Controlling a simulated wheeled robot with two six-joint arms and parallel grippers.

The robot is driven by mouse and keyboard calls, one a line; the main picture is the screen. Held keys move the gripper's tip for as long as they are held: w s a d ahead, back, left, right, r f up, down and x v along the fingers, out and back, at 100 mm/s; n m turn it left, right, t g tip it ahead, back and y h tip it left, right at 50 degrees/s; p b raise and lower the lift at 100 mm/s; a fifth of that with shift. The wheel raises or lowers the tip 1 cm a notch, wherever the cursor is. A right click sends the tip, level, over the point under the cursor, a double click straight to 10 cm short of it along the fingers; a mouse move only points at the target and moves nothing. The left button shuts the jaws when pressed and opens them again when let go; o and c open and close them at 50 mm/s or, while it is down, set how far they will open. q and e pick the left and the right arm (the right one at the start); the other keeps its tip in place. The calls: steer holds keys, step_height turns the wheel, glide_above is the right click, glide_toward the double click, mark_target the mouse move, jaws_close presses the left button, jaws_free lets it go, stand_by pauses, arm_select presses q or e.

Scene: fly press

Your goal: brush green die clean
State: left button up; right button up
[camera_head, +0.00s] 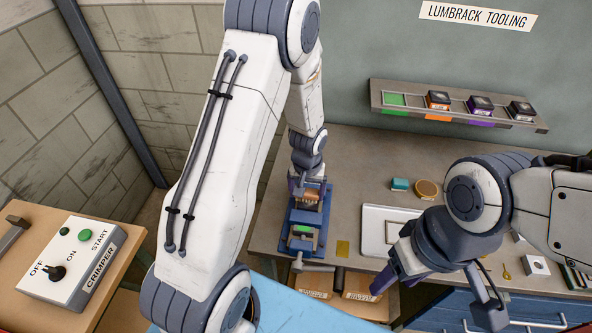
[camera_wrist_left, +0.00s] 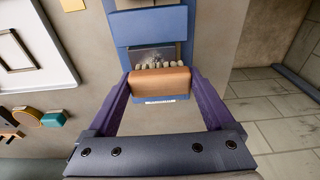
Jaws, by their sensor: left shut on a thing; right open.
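My left gripper (camera_head: 309,188) reaches down over the blue press (camera_head: 296,246) on the bench. In the left wrist view it (camera_wrist_left: 162,92) is shut on a brush with a tan-brown handle (camera_wrist_left: 160,80). The brush's pale bristles (camera_wrist_left: 165,66) point into the blue press and lie at the near edge of a dark, speckled surface (camera_wrist_left: 152,53); I cannot tell if they touch it. A green part (camera_head: 302,229), apparently the green die, shows low in the press, partly hidden. My right gripper (camera_head: 400,277) is open and empty at the bench's front edge.
The wall rack (camera_head: 457,119) holds three dark-topped dies; its green slot (camera_head: 394,99) is empty. A teal block (camera_head: 400,184), round brown tin (camera_head: 427,189), white tray (camera_head: 374,237) and yellow card (camera_head: 343,248) lie right of the press. A crimper control box (camera_head: 73,262) stands left.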

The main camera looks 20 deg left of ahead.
arm_select(q)
steer(key=shift+a, duration=0.35)
steer(key=shift+a+r+p, duration=0.2)
steer(key=shift+r+p, duration=0.55)
steer(key=shift+r, duration=0.5)
steer(key=shift+s+d+r+p, duration=0.1)
steer(key=shift+s+r+p, duration=0.05)
steer(key=shift+r+p, duration=0.15)
steer(key=shift+a+r+p, duration=0.25)
steer(key=shift+r+p, duration=0.35)
steer(key=shift+r, duration=0.15)
steer(key=shift+d+r+p, duration=0.1)
steer(key=shift+r+p, duration=1.25)
steer(key=shift+r, duration=0.45)
steer(key=shift+s+f, duration=0.1)
steer(key=shift+f, duration=0.05)
